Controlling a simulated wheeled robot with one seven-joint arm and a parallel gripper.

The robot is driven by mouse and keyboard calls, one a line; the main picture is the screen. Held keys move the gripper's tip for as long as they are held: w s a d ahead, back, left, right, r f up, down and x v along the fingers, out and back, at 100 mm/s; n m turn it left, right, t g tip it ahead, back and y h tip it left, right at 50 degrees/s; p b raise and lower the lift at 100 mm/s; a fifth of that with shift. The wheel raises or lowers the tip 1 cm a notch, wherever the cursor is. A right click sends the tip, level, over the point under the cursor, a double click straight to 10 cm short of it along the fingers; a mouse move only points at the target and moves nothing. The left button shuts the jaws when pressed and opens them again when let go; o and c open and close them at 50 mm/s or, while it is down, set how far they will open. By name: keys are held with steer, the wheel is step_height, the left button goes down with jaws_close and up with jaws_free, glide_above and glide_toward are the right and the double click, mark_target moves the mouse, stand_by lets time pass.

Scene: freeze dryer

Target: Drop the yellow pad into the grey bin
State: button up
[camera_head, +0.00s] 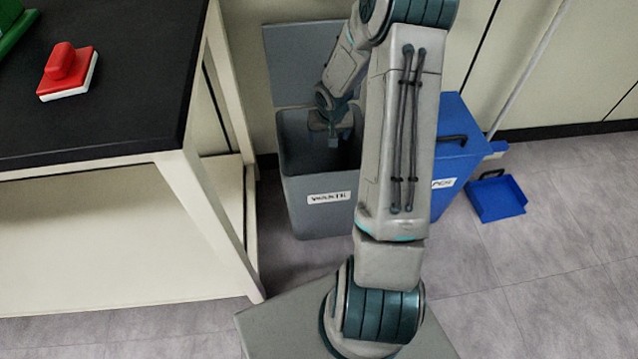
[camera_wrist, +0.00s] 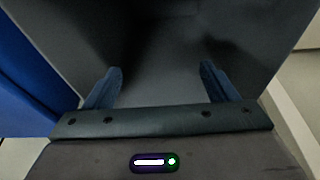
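The grey bin (camera_head: 300,215) stands on the floor beside the table, with a label on its front and its grey lid (camera_head: 300,62) raised behind it. My gripper (camera_head: 333,138) is at the bin's opening, pointing down into it. In the wrist view my gripper (camera_wrist: 162,85) has its two fingers wide apart with nothing between them. Grey bin walls (camera_wrist: 160,60) surround the fingers there; the inside is dark and shadowed. No yellow pad shows in either view.
A black-topped table (camera_head: 120,110) at left holds a red and white block (camera_head: 68,72) and part of a green object (camera_head: 12,25). A blue bin (camera_head: 455,150) is right of the grey bin, partly behind my arm. A blue dustpan (camera_head: 497,198) lies on the floor, which is clear at right.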

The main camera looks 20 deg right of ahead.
steer(key=p+v, duration=0.5)
steer(key=v, duration=0.8)
steer(key=shift+r+p, duration=0.4)
steer(key=shift+s, duration=0.1)
